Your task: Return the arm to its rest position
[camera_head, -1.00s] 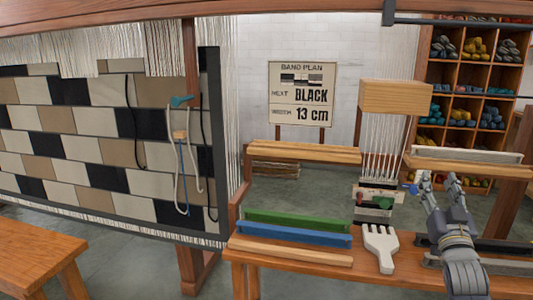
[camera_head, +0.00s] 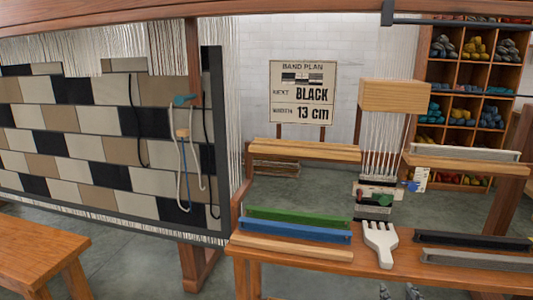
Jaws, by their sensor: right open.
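My right gripper (camera_head: 398,291) shows only as two dark fingertips at the bottom edge of the head view. The fingertips are apart with nothing between them, so it is open. They are in front of and below the wooden bench (camera_head: 330,262), clear of the tools on it. The rest of my right arm is out of the frame. My left gripper is not in view.
The bench carries a white comb (camera_head: 380,243), a blue bar (camera_head: 290,229), a green bar (camera_head: 298,217) and a black bar (camera_head: 470,241). A small band loom (camera_head: 396,97) with white threads and a small blue piece (camera_head: 413,186) stands behind.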

